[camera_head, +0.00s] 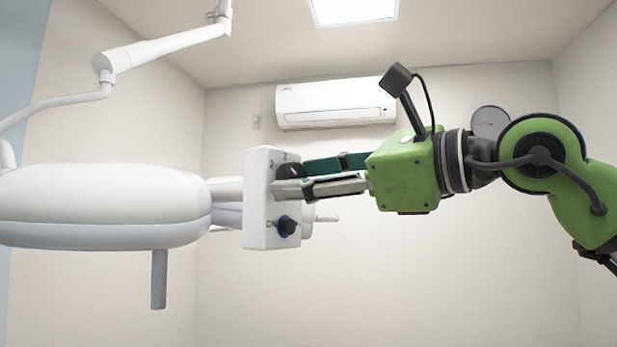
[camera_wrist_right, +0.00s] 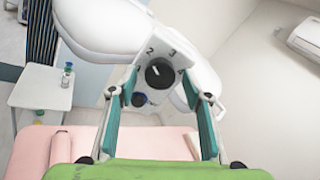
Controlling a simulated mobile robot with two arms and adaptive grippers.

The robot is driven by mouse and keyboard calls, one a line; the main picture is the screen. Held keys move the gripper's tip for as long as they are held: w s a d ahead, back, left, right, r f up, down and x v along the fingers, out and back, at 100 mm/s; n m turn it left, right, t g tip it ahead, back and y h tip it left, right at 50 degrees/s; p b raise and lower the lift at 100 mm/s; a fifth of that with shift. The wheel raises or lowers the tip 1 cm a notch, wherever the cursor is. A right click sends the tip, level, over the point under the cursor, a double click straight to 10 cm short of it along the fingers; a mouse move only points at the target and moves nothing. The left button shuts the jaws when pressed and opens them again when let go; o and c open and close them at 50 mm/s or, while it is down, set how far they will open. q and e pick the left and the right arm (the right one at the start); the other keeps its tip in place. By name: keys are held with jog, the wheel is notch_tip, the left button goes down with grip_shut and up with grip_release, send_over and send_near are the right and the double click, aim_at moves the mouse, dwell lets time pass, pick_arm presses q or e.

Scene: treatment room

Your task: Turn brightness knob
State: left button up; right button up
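A white control box (camera_head: 258,215) hangs at the right end of the white lamp. Its upper dark round knob (camera_wrist_right: 159,74), with the numbers 2, 3 and 4 around it, is the brightness knob. In the head view this knob (camera_head: 291,171) is partly hidden by my right gripper. A lower black and blue knob (camera_head: 287,226) sits beneath, beside ON lettering. My right gripper (camera_head: 292,178) reaches in from the right at the upper knob. In the wrist view its two fingers (camera_wrist_right: 160,96) stand apart, one on each side of that knob, with visible gaps. My left gripper is not in view.
The lamp head (camera_head: 100,205) fills the left, hung from a jointed white arm (camera_head: 165,48). An air conditioner (camera_head: 335,105) and a clock (camera_head: 490,122) are on the back wall. A pink padded surface (camera_wrist_right: 150,143) and a white side table (camera_wrist_right: 42,88) lie below.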

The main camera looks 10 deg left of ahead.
jog(key=shift+d, duration=0.1)
jog(key=v, duration=1.1)
jog(key=shift+s+d, duration=0.2)
jog(key=shift+d, duration=0.15)
